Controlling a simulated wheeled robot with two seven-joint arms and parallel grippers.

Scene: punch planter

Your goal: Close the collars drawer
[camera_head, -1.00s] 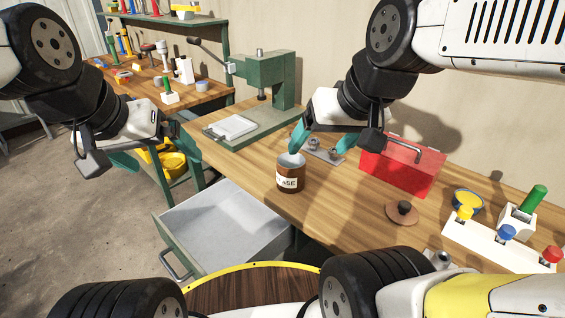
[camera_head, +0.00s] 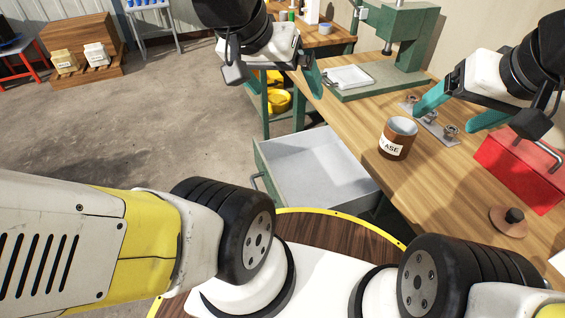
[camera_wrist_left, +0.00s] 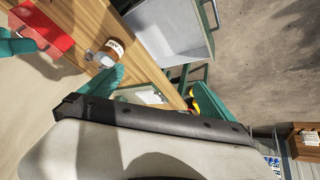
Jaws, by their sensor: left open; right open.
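The collars drawer (camera_head: 318,170) is a pale grey, empty tray pulled out from under the wooden workbench, at the middle of the head view. No label on it is readable. Its dark handle (camera_head: 258,182) is on the left-hand front. The drawer also shows at the top of the left wrist view (camera_wrist_left: 165,30). My left gripper (camera_head: 300,78) is open and empty, beyond the drawer in the picture and apart from it; one teal finger shows clearly. My right gripper (camera_head: 453,115) is open above the bench, with its teal fingers apart around no held object.
A brown can (camera_head: 397,140) stands on the bench near its edge. A red toolbox (camera_head: 520,170), a metal plate with small collars (camera_head: 432,122) and a green press (camera_head: 400,45) are also there. Yellow bins (camera_head: 278,100) sit beneath the far bench. Open floor lies left of the drawer.

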